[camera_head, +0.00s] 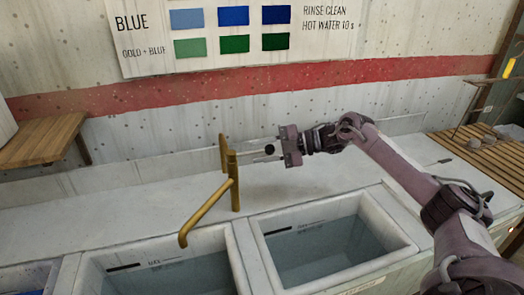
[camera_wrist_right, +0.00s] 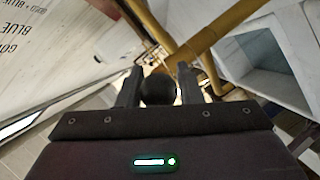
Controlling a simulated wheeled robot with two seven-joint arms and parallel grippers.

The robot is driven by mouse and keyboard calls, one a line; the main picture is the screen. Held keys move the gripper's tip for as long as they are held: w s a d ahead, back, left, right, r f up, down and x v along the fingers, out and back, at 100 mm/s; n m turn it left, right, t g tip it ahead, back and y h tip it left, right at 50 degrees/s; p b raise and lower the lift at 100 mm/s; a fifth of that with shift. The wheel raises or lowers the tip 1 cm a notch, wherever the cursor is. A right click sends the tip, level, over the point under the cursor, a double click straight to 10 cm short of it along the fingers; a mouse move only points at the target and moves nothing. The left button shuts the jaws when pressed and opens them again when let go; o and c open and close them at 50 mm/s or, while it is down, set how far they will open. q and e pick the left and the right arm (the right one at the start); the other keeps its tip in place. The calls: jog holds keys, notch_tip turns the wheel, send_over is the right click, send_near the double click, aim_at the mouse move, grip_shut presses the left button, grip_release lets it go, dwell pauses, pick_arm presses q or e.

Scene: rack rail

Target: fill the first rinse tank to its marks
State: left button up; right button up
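A brass tap (camera_head: 235,185) stands on the ledge behind the tanks; it also shows in the right wrist view (camera_wrist_right: 208,40). Its spout end (camera_head: 183,240) hangs over the back of the left tank (camera_head: 240,262). That tank holds bluish water, with a dark mark (camera_head: 123,267) on its back wall above the water; its front is cut off. No stream shows. My right gripper (camera_head: 250,152) reaches the tap from the right. A black ball knob (camera_wrist_right: 158,90) sits between its fingers and fills the gap, apparently gripped. My left gripper is out of view.
A right tank (camera_head: 400,243) with water and its own mark adjoins the left one. A wooden shelf (camera_head: 40,140) is at the left wall, a slatted rack (camera_head: 490,150) at the right. A color chart (camera_head: 150,60) hangs behind. The back ledge is mostly clear.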

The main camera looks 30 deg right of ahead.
jog(key=shift+s+d+r, duration=0.15)
jog(key=shift+s+r, duration=0.1)
jog(key=shift+s, duration=0.1)
jog(key=b+v, duration=0.2)
jog(key=v, duration=0.5)
jog(key=shift+d+f, duration=0.2)
jog(key=shift+w, duration=0.1)
